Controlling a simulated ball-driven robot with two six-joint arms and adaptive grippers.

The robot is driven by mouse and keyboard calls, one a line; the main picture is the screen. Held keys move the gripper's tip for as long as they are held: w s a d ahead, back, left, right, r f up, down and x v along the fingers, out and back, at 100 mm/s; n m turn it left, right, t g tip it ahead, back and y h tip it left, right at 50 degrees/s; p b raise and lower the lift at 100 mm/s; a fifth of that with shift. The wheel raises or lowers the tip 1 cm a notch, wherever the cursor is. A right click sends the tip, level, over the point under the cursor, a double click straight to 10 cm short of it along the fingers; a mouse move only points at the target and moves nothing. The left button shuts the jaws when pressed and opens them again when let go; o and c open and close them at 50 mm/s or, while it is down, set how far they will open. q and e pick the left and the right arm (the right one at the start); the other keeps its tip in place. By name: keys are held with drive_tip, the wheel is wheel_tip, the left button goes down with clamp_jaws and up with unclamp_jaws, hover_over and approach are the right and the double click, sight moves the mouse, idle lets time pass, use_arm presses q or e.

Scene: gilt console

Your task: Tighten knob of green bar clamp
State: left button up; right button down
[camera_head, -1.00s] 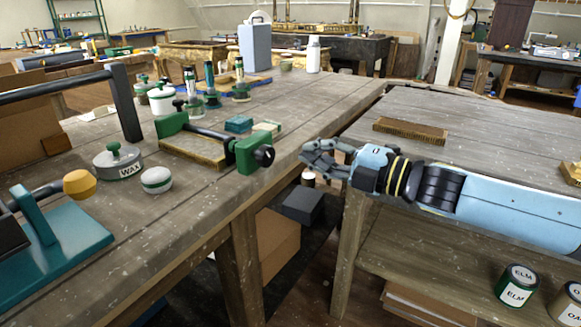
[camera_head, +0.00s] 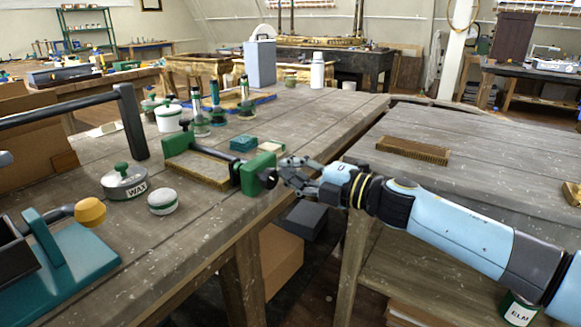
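The green bar clamp (camera_head: 256,172) lies on the wooden bench. It has a green jaw at each end, a dark bar, and a gilt-edged panel (camera_head: 197,168) between the jaws. Its black knob (camera_head: 269,178) sits on the outer side of the right jaw, facing the bench edge. My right gripper (camera_head: 285,176) comes in from the right, with its fingers open at the knob. The fingertips overlap the knob's right side in the picture. I cannot tell whether they touch it. My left gripper is not in view.
Teal boxes (camera_head: 243,144) sit behind the clamp. A gap separates the benches.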

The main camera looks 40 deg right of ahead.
drive_tip(key=shift+r, duration=0.1)
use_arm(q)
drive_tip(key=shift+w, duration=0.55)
use_arm(e)
drive_tip(key=shift+a, duration=0.1)
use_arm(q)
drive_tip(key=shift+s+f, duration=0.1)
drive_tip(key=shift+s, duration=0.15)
use_arm(e)
drive_tip(key=shift+f, duration=0.25)
drive_tip(key=shift+w+f, duration=0.1)
drive_tip(key=shift+f, duration=0.15)
use_arm(q)
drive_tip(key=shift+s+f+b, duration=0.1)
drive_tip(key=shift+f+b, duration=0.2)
drive_tip(key=shift+b, duration=0.1)
use_arm(e)
drive_tip(key=shift+f, duration=0.5)
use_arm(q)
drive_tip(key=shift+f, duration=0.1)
use_arm(e)
drive_tip(key=shift+f, duration=0.35)
drive_tip(key=shift+f, duration=0.2)
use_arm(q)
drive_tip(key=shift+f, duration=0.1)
